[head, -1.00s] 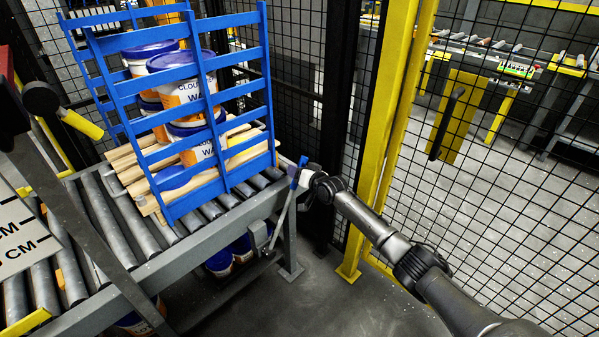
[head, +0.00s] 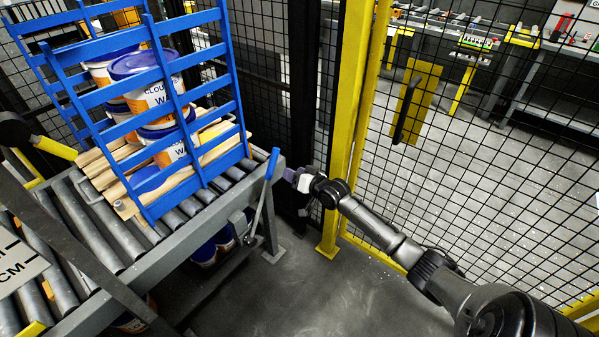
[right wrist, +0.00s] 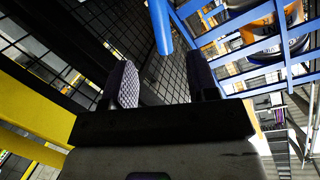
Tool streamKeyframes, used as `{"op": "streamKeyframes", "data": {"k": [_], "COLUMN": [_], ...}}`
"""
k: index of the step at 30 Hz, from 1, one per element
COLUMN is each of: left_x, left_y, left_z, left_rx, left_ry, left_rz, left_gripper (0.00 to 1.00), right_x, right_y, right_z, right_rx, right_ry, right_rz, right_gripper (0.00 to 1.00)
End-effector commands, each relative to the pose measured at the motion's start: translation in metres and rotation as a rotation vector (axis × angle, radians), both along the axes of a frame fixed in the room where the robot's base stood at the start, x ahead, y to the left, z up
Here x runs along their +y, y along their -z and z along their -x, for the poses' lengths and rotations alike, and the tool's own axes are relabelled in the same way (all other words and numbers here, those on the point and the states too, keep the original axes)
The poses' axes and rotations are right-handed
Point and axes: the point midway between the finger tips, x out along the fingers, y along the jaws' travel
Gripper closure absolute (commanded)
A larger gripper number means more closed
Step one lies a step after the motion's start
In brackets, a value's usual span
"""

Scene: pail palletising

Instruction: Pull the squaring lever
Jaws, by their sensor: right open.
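The squaring lever has a blue handle (head: 271,165) on a grey rod. It stands tilted at the right end of the roller conveyor, below the corner of the blue slatted frame. My right gripper (head: 292,177) is just right of the handle in the head view. In the right wrist view, the lever's blue handle (right wrist: 160,27) is above and beyond the two spread fingertips of my right gripper (right wrist: 163,82), roughly between them. The gripper is open and seems not to touch the handle. My left gripper is not in view.
A blue slatted frame (head: 190,97) encloses white-and-blue pails (head: 146,80) on a wooden pallet (head: 120,190) on the conveyor (head: 185,250). A yellow post (head: 352,110) and black mesh fence stand close behind my right arm. Grey floor is clear in front.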

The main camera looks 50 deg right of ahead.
Motion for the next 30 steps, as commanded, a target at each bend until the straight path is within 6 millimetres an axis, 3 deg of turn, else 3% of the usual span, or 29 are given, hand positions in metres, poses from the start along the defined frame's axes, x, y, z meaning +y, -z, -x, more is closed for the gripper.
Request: {"op": "streamKeyframes", "data": {"k": [9, 30], "left_x": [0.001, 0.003], "left_y": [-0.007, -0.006], "left_z": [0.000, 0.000], "left_rx": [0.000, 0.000], "left_ry": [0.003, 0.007], "left_rz": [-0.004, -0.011], "left_gripper": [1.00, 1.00], "right_x": [0.002, 0.003], "right_y": [-0.004, -0.004], "right_z": [0.017, 0.018], "right_rx": [0.000, 0.001], "right_ry": [0.000, -0.001], "right_rz": [0.000, 0.009], "right_gripper": [0.46, 0.46]}}
